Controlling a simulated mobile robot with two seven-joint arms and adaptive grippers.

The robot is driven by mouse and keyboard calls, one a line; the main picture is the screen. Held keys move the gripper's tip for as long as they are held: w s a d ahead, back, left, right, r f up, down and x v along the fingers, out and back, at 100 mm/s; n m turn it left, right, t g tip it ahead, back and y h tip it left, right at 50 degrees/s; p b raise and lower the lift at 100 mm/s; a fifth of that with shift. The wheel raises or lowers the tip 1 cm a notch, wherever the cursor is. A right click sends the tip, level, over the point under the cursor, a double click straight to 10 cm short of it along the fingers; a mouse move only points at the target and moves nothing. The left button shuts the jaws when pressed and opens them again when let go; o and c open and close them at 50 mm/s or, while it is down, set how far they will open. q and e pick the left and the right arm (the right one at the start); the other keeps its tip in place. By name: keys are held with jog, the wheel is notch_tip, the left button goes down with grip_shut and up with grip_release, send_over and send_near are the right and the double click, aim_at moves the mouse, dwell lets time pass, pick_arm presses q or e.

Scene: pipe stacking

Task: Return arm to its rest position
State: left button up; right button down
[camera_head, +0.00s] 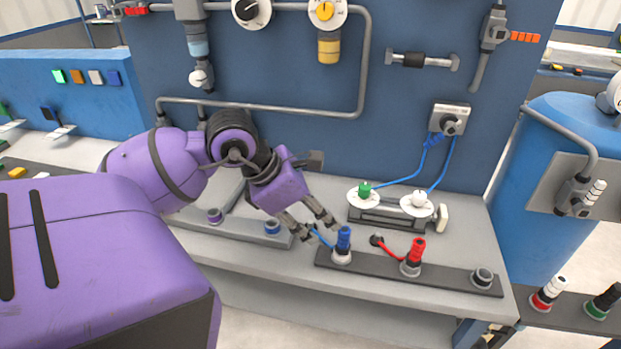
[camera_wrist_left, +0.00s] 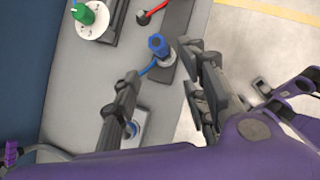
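My left gripper (camera_head: 318,228) is above the bench, just behind and left of the upright blue pipe (camera_head: 344,238). Its two fingers are apart, with nothing between them. In the left wrist view the open left gripper (camera_wrist_left: 160,68) has the blue pipe (camera_wrist_left: 157,45) beyond its fingertips. The pipe stands in a socket of the dark front rack (camera_head: 450,277). A red pipe (camera_head: 416,250) stands in the same rack, to the right. My left arm comes in from the left, bent at the elbow. I do not make out my right gripper in either view.
Behind the rack is a fixture with a green-topped plug (camera_head: 364,190) and a white-topped plug (camera_head: 418,200). Blue cables run from a wall box (camera_head: 450,120). A low rack (camera_head: 245,230) lies under my left forearm. The blue wall panel (camera_head: 280,80) stands close behind.

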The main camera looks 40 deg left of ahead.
pick_arm(q)
jog(key=s+d+n+t+h+p, duration=0.4)
jog(key=d+n+h, duration=0.5)
jog(key=d+n, duration=0.15)
jog(key=s+a+f+n+t+y+p, duration=0.3)
jog(key=f+n+y, duration=0.35)
jog(key=n, duration=0.55)
jog(key=s+a+f+n+t+y, duration=0.15)
jog(key=s+f+n+y, duration=0.3)
jog(key=f+n, duration=0.55)
jog(key=s+d+f+n+g+p, duration=0.1)
jog(key=s+d+f+n+g, duration=0.5)
jog(key=s+d+f+n, duration=0.3)
jog(key=shift+s+f+n, duration=0.35)
jog(key=shift+s+f, duration=0.35)
jog(key=shift+s, duration=0.55)
pick_arm(e)
jog(key=w+a+r+t, duration=0.1)
jog(key=w+r, duration=0.3)
jog(key=r, duration=0.5)
